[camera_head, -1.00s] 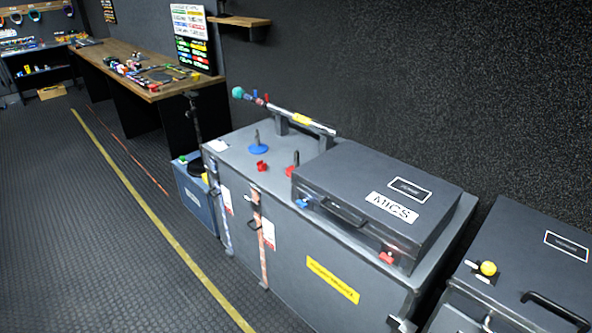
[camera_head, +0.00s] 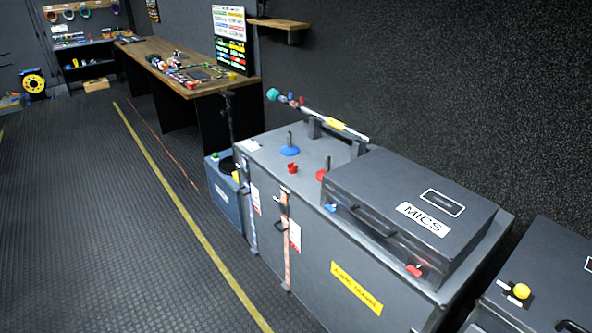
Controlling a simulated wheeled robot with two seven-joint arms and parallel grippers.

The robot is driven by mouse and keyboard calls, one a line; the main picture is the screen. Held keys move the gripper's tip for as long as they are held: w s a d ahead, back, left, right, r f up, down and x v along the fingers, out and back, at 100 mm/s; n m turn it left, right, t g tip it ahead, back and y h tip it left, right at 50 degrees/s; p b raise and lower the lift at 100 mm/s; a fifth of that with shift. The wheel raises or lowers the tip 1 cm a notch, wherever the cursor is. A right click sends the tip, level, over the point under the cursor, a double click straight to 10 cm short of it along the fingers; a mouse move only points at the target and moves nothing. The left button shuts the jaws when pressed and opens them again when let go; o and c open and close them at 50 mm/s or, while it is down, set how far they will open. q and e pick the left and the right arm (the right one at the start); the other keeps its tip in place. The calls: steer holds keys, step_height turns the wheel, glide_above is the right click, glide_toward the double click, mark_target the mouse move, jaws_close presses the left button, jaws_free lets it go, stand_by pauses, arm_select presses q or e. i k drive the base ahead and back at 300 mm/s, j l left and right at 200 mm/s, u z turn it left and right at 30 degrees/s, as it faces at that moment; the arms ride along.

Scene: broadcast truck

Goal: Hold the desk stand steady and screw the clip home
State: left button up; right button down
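A desk stand with a round blue base (camera_head: 289,150) and a short dark post stands on top of the grey flight case (camera_head: 262,158). A second stand with a red base (camera_head: 322,174) stands close to the MICS case and is partly hidden by it. A small red piece (camera_head: 292,168), possibly the clip, lies between the two stands; its shape is too small to be sure. Neither of my grippers shows in the view.
A closed MICS case (camera_head: 392,178) covers the right of the flight case top. A boom pole (camera_head: 335,124) rests on supports at the back. A blue box (camera_head: 222,192) stands at the left end. Another case (camera_head: 545,262) is at right. The floor (camera_head: 110,240) at left is clear.

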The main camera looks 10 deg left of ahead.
mark_target(328, 158)
steer(key=i+j+z, duration=0.15)
steer(key=i+j, duration=0.15)
steer(key=i+j+z, duration=0.1)
steer(key=i+j, duration=0.25)
steer(key=i+j+z, duration=0.15)
steer(key=i+j, duration=0.2)
steer(key=i+j+z, duration=0.1)
steer(key=i+j, duration=0.3)
steer(key=i+j+z, duration=0.15)
steer(key=i+j, duration=0.2)
steer(key=i+j+z, duration=0.1)
steer(key=i+j, duration=0.2)
steer(key=j, duration=0.25)
steer(key=i+j+z, duration=0.15)
steer(key=j, duration=0.35)
steer(key=i, duration=0.1)
